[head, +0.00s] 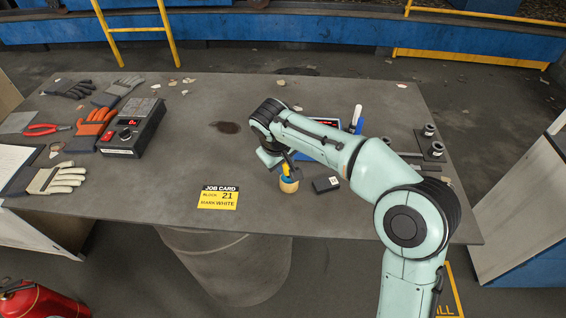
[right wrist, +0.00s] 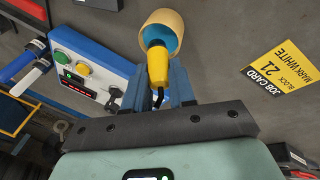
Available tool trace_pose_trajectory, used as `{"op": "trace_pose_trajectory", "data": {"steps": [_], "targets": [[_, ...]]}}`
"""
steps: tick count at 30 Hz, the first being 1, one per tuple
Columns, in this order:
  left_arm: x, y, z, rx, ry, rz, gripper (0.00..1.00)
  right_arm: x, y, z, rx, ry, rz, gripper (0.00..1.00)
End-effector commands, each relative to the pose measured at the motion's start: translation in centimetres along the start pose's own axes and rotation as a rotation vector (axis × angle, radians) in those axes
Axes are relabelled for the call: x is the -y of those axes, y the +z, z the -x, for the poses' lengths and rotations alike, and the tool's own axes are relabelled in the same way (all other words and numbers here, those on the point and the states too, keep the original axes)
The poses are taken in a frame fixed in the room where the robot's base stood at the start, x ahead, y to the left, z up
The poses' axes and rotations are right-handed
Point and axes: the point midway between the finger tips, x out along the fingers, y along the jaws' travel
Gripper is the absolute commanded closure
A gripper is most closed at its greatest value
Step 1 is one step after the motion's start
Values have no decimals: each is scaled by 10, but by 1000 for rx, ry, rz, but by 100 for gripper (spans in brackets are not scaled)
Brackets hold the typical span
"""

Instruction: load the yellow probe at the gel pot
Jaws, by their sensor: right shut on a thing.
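My right gripper (right wrist: 168,92) is shut on the yellow probe (right wrist: 157,66), seen in the right wrist view. In the head view the yellow probe (head: 286,170) points down at the gel pot (head: 289,186). The gel pot also shows in the right wrist view (right wrist: 174,19) as a tan cup with a blue-green inside. The probe's tip overlaps the pot's mouth; I cannot tell whether it touches the gel. A dark cable hangs at the probe's rear end. My left gripper is in neither view.
The yellow job card (head: 218,197) lies left of the pot, a small black block (head: 326,184) right of it. A blue-and-white button box (right wrist: 90,68) stands close by, with pens beside it. A black meter (head: 132,128) and gloves lie left. The table's front edge is near.

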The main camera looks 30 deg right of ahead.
Motion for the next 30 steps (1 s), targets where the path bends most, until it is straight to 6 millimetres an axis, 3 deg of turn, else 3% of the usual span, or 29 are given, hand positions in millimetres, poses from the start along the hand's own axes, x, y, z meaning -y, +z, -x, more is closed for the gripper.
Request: {"op": "trace_pose_trajectory", "data": {"steps": [18, 30], "targets": [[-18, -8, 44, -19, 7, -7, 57, -14, -10, 52, -5, 0, 0, 100], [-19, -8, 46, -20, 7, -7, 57, -15, -10, 54, -2, 0, 0, 100]]}}
